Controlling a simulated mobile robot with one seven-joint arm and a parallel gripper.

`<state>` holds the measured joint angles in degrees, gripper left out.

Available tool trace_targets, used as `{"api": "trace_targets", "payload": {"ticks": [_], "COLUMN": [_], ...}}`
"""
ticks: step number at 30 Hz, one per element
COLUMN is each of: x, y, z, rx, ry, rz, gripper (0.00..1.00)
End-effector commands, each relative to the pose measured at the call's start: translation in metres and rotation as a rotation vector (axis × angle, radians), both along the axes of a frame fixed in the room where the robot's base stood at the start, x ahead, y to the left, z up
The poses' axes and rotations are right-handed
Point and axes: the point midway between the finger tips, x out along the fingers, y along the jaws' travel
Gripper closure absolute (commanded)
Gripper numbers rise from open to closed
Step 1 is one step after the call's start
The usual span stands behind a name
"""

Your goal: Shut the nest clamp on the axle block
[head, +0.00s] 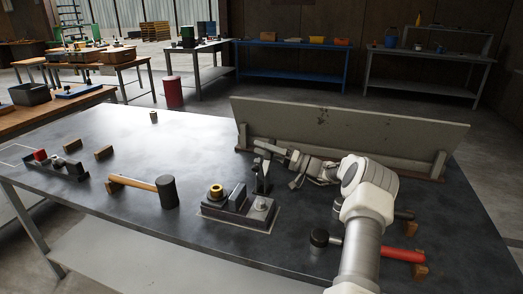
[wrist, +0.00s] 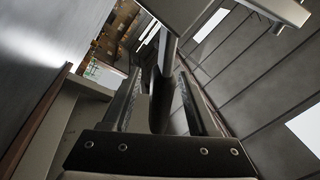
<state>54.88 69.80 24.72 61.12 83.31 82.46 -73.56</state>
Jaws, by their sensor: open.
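The nest clamp (head: 238,211) is a dark fixture on a pale-edged plate near the table's front middle. A dark block with a yellow ring (head: 216,191) sits at its left, seemingly the axle block. The clamp's dark lever (head: 261,180) stands upright at the fixture's right side. My gripper (head: 268,151) is at the top of the lever, reaching in from the right. In the wrist view my gripper (wrist: 160,95) is open, with a dark bar (wrist: 163,80), seemingly the lever, between its fingers. Contact cannot be told.
A mallet (head: 150,188) lies left of the fixture. A second fixture with a red part (head: 58,165) is at the far left. A grey upright panel (head: 345,125) stands behind my gripper. A red-handled tool (head: 400,255) lies right of my arm. The table's back left is mostly clear.

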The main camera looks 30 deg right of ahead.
Motion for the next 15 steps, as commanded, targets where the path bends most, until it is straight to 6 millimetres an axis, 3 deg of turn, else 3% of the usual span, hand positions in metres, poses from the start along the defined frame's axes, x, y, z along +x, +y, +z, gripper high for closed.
{"api": "trace_targets", "payload": {"ticks": [10, 15], "x": [0.0029, 0.0029], "y": [0.0024, 0.0024], "z": [0.0014, 0.0014], "rx": [0.000, 0.000], "ry": [0.001, 0.000], "rz": [-0.001, 0.000], "gripper": [0.41, 0.71]}}
